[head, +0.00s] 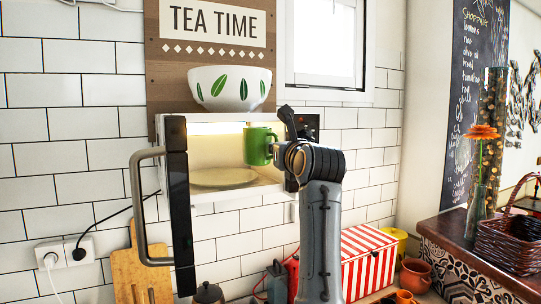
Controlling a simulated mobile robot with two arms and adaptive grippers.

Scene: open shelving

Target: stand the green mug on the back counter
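The green mug (259,147) is upright in the head view, at the right side of the open white microwave (234,196). Its base appears a little higher than the pale plate (222,178) inside. One arm of mine, apparently the right, rises from the bottom centre. Its dark gripper (287,122) is right beside the mug on its right side. The wrist hides the fingertips, so I cannot see whether they close on the mug. My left gripper is not in the picture. I cannot identify the back counter for certain.
The microwave door with its grey handle (139,205) stands open at the left. A leaf-patterned bowl (229,88) sits on top. Below right are a red-striped box (368,262), a yellow pot (396,240) and orange pots (415,275). A wicker basket (510,240) stands on the right-hand counter (440,228).

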